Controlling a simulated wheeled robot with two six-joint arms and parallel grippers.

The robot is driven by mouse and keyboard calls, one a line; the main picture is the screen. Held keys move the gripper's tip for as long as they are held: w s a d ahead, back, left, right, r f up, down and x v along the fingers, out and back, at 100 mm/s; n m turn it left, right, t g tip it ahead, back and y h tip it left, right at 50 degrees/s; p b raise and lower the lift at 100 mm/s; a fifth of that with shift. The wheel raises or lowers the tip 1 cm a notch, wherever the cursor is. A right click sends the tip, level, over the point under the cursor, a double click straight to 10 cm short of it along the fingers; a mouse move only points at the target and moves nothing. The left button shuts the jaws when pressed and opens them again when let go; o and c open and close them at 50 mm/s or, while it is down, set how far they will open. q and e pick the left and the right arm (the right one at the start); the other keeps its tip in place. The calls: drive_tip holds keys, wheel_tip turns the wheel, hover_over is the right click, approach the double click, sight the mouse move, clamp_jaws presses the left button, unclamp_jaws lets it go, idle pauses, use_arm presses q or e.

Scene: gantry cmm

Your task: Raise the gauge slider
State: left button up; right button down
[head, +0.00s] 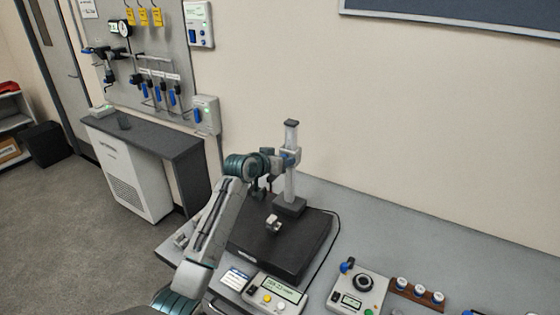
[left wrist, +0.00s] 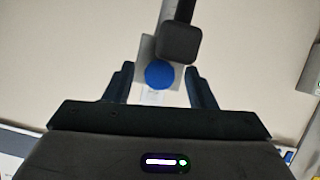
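The height gauge has a grey upright column (head: 291,182) with a dark cap, standing on a dark base (head: 289,207) on the black plate. Its slider (head: 291,157), with some blue on it, sits partway up the column, below the cap. My left gripper (head: 275,162) is at the slider's left side, partly hidden by its own wrist. In the left wrist view, the gripper (left wrist: 160,88) is open, with a round blue knob (left wrist: 160,74) between its two fingers. Gaps show on both sides of the knob. My right gripper is in neither view.
The black plate (head: 310,243) carries a small metal part (head: 273,224).

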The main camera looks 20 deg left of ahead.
use_arm(q)
drive_tip(key=shift+s, duration=0.2)
drive_tip(key=b+v, duration=0.4)
drive_tip(key=v, duration=0.6)
drive_tip(key=shift+r, duration=0.15)
drive_tip(key=shift+s, duration=0.15)
